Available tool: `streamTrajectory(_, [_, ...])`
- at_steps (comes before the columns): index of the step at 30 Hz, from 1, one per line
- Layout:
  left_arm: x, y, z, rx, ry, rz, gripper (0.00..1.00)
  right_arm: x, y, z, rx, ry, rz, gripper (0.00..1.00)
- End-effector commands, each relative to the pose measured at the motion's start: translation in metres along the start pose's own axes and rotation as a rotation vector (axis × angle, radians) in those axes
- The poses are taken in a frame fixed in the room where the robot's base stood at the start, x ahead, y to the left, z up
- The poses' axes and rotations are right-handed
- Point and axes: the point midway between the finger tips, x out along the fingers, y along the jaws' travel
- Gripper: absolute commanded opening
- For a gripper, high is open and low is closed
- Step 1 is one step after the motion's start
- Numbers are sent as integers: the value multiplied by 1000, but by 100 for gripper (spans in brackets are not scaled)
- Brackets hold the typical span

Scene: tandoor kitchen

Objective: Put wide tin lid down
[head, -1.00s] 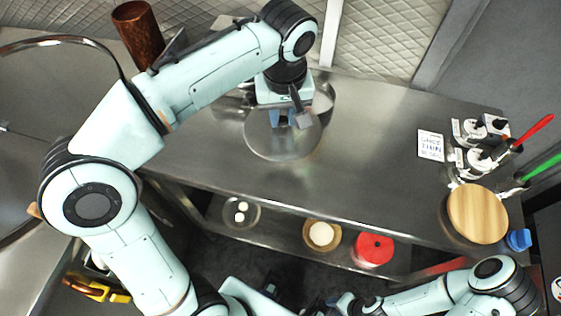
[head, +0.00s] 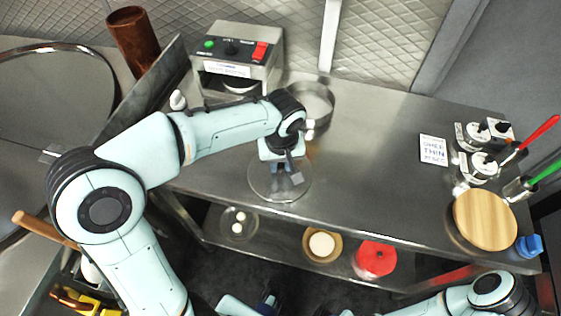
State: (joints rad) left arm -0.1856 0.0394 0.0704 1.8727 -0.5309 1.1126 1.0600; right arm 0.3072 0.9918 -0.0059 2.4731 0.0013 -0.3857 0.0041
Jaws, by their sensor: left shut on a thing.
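The wide tin lid (head: 258,187) is a round, shiny metal disc near the front of the steel counter. My left gripper (head: 281,168) is above it, pointing down and shut on it near its middle. The lid looks level; whether it touches the counter or hovers just above cannot be told. An open round metal tin (head: 316,100) stands behind it and to the right, apart from the lid. My right arm is at the lower right, and its fingers cannot be made out.
A control box (head: 238,58) with a red switch stands at the back left. A white card (head: 433,150), small dispensers (head: 483,166) and a round wooden board (head: 485,220) are at the right. The counter (head: 370,160) between is clear. A red lid (head: 377,258) is on the lower shelf.

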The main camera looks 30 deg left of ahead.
Motion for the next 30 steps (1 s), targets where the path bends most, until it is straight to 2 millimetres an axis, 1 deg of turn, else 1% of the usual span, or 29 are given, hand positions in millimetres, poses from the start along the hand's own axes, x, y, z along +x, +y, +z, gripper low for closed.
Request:
streamTrajectory(5, [-1,0,0,-1,1,1,0,0,0,0,0,0,0,43])
streamTrajectory(9, [3,0,0,0,1,1,0,3,1,0,0,-1,0,43])
streamTrajectory(10, [3,0,0,-1,0,1,31,3,1,0,0,-1,0,43])
streamTrajectory(12, [2,0,0,-1,0,1,50,2,1,0,0,-1,0,43])
streamTrajectory(20, [2,0,0,-1,1,1,50,2,1,0,0,-1,0,43])
streamTrajectory(23, [-2,0,-1,-1,1,1,50,-2,-1,0,0,1,0,43])
streamTrajectory(26, [-14,1,-1,-1,4,5,50,-3,-1,0,0,1,0,43])
streamTrajectory(30, [-44,1,-1,-1,4,6,50,-7,-3,-1,-1,3,-1,43])
